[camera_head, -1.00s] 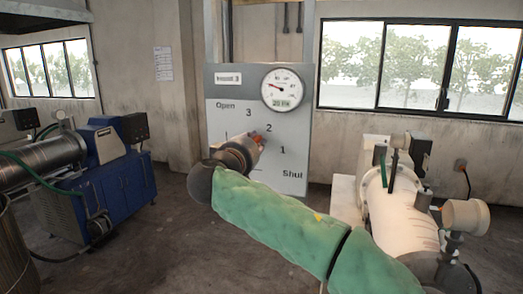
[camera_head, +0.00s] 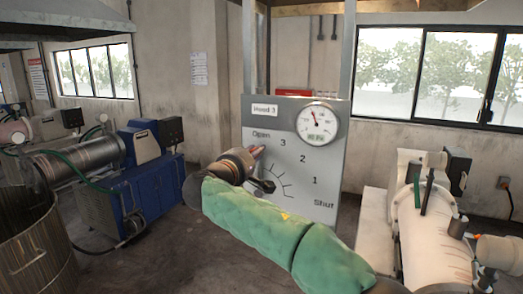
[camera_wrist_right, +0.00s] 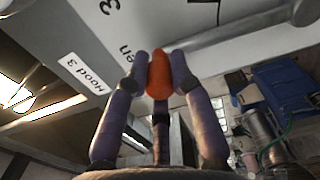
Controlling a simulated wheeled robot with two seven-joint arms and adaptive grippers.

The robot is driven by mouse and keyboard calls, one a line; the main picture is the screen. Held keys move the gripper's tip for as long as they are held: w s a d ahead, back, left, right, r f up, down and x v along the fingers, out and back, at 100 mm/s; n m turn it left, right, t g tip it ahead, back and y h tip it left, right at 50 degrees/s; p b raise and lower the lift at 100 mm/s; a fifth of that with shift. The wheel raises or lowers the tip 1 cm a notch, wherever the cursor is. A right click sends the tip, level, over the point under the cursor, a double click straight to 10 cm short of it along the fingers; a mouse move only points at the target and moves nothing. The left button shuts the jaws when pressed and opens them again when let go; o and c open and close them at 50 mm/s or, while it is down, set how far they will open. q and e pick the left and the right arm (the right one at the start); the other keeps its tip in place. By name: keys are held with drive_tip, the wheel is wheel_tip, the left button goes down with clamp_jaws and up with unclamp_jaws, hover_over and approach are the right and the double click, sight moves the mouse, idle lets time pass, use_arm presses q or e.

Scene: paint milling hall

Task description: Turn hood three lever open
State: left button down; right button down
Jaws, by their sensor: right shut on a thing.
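The hood 3 panel (camera_head: 290,185) is a grey upright plate with a round gauge (camera_head: 317,123) at its top right. Its scale runs from Shut at the lower right through 1, 2 and 3 to Open at the upper left. My right gripper (camera_head: 255,155) is at the panel's left side, just below the word Open. In the right wrist view its fingers are shut on the orange lever handle (camera_wrist_right: 158,76), which lies between them. The lever's dark hub (camera_head: 265,186) shows below and right of the gripper. My left gripper is not in view.
A white horizontal machine (camera_head: 418,215) stands at the right, close to my right arm. A blue mill cabinet (camera_head: 135,195) and a metal drum (camera_head: 35,240) stand at the left. Bare floor lies between the cabinet and the panel.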

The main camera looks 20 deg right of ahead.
drive_tip(key=shift+w+a, duration=0.2)
idle(0.4)
drive_tip(key=c, duration=1.1)
unclamp_jaws()
drive_tip(key=shift+w, duration=0.1)
drive_tip(key=shift+o, duration=0.2)
drive_tip(key=shift+a, duration=0.1)
drive_tip(key=v, duration=1.2)
drive_tip(key=shift+f+n, duration=0.15)
drive_tip(key=shift+n, duration=0.15)
